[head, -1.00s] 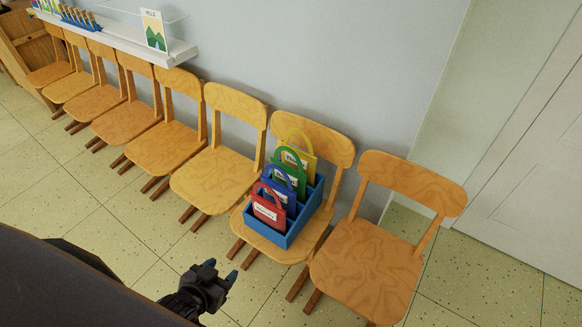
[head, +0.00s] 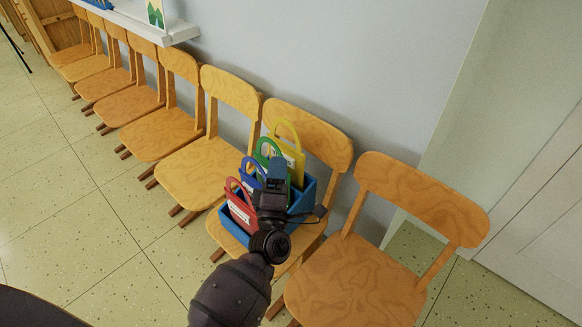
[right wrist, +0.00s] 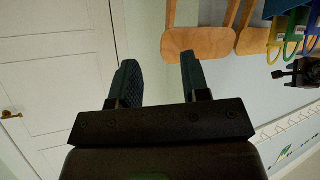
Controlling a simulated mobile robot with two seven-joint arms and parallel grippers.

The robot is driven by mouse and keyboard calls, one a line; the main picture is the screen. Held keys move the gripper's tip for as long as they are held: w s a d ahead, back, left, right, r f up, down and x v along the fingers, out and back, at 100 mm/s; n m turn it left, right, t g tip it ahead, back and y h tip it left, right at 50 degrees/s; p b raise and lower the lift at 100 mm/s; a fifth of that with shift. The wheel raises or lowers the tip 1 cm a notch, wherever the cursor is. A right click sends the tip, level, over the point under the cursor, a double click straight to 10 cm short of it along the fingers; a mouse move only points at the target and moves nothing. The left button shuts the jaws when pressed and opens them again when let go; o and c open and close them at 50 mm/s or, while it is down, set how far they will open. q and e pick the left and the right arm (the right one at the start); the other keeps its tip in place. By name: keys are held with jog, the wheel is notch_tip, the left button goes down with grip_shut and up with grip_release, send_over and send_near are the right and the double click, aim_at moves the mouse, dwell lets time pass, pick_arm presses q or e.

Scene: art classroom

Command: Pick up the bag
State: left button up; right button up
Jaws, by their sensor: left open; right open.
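Bags with loop handles stand in a row in a blue box (head: 302,203) on a wooden chair: red (head: 240,208), blue (head: 249,181), green (head: 263,153) and yellow (head: 291,160). My left gripper (head: 276,172) is open in front of the box in the head view, hiding part of it and of the blue and green bags. I cannot tell whether it touches a bag. In the right wrist view, upside down, my right gripper (right wrist: 160,76) is open and empty, away from the bags. The yellow bag (right wrist: 273,40) and my left gripper (right wrist: 302,72) show at its right edge.
A row of wooden chairs runs along the wall; an empty chair (head: 350,280) stands right of the box's chair. A white shelf (head: 165,32) is above the chairs at the back left. A white door (head: 540,190) is at the right. Open tiled floor (head: 80,220) lies at the left.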

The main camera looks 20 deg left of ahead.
aim_at(297, 153)
pick_arm(q)
jog(key=w+d+f+n+g+y+b, duration=0.4)
jog(key=w+f+n+g+y+b, duration=0.25)
jog(key=n, duration=0.85)
jog(key=w+d+f+n+g+y+b, duration=0.4)
jog(key=w+n+g, duration=0.3)
jog(key=n+g, duration=0.5)
jog(key=a, duration=0.1)
jog(key=w+a+n+t, duration=0.1)
jog(key=a, duration=0.1)
jog(key=a+r+n+t+b, duration=0.1)
jog(key=shift+w+a, duration=0.2)
jog(key=shift+a, duration=0.2)
jog(key=x, duration=0.3)
jog(key=b+x, duration=0.1)
jog(key=shift+a+f, duration=0.3)
jog(key=shift+f, duration=0.1)
jog(key=shift+w+a+r, duration=0.1)
jog(key=shift+a+r, duration=0.05)
jog(key=shift+a, duration=0.25)
pick_arm(e)
jog(key=shift+t, duration=0.5)
jog(key=f, duration=0.5)
jog(key=shift+w+a+f, duration=0.1)
jog(key=shift+a+f, duration=0.15)
jog(key=shift+f, duration=0.05)
pick_arm(q)
grip_shut()
